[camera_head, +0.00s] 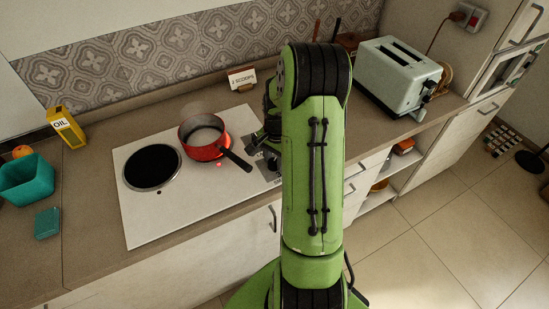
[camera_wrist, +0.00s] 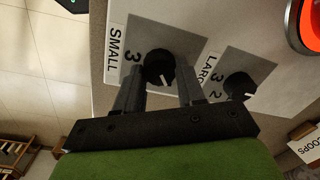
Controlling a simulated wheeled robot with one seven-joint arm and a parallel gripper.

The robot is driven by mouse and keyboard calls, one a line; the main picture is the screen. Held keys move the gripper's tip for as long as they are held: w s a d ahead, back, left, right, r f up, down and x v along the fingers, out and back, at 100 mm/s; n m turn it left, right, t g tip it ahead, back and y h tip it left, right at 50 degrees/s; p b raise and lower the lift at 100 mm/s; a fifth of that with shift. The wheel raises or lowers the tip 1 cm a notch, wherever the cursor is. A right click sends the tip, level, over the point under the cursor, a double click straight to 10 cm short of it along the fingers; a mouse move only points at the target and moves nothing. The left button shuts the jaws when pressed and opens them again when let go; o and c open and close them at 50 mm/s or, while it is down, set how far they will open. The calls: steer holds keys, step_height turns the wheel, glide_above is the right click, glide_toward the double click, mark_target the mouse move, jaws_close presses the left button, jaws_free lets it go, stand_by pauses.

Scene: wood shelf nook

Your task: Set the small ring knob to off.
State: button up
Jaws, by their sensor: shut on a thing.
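The small ring knob (camera_wrist: 157,64) is a round black knob on a grey plate labelled SMALL in the wrist view. My gripper (camera_wrist: 161,80) has one finger on each side of it and is shut on it. A pale pointer mark shows on the knob's lower right; its exact setting is hard to read. The large ring knob (camera_wrist: 240,86) is on its own plate to the right. In the head view, my green arm hides the small knob and most of my gripper. The white cooktop (camera_head: 140,222) has a bare dark ring plate (camera_head: 152,167) at left.
A red pot (camera_head: 204,153) stands on the other ring, which glows red beneath it, its black handle pointing towards my arm. A toaster (camera_head: 398,80) stands right of my arm. A teal bin (camera_head: 27,182) and yellow oil carton (camera_head: 66,128) are at left.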

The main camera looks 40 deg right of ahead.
steer(key=n, duration=0.5)
steer(key=shift+w, duration=0.15)
steer(key=n, duration=0.5)
steer(key=shift+b, duration=0.35)
steer(key=o, duration=1)
steer(key=shift+o, duration=0.2)
step_height(320, 180, up, 16)
steer(key=p, duration=0.2)
steer(key=shift+s+d+p, duration=0.2)
steer(key=shift+d+p, duration=0.15)
steer(key=shift+d, duration=0.05)
steer(key=shift+f, duration=0.1)
